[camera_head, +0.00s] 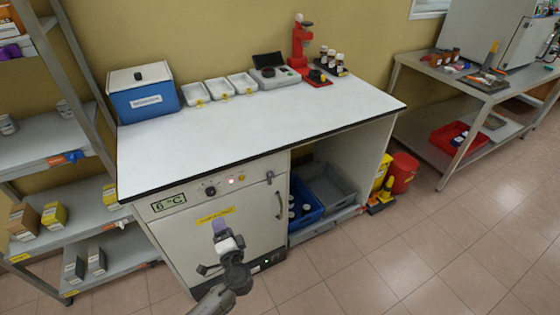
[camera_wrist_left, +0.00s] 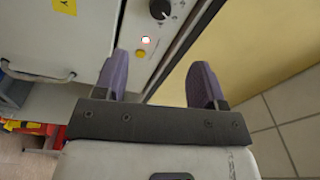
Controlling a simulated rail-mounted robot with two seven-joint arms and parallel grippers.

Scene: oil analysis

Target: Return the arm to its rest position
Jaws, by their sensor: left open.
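My left gripper (camera_head: 220,228) is in front of the white cabinet (camera_head: 180,240), below the bench top, with its arm coming up from the bottom of the head view. In the left wrist view its two purple fingers (camera_wrist_left: 159,62) are spread apart with nothing between them. The wrist view also shows the cabinet's control panel (camera_wrist_left: 153,35) with a black knob, a lit indicator and a yellow button beyond the fingers. My right gripper is not in view.
The white bench top (camera_head: 260,118) carries a blue cooler box (camera_head: 142,92), white trays, a scale (camera_head: 275,76) and a red stand (camera_head: 301,45). A shelf rack (camera_head: 50,138) stands at left, a side table (camera_head: 470,92) at right. The tiled floor (camera_head: 400,245) is open.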

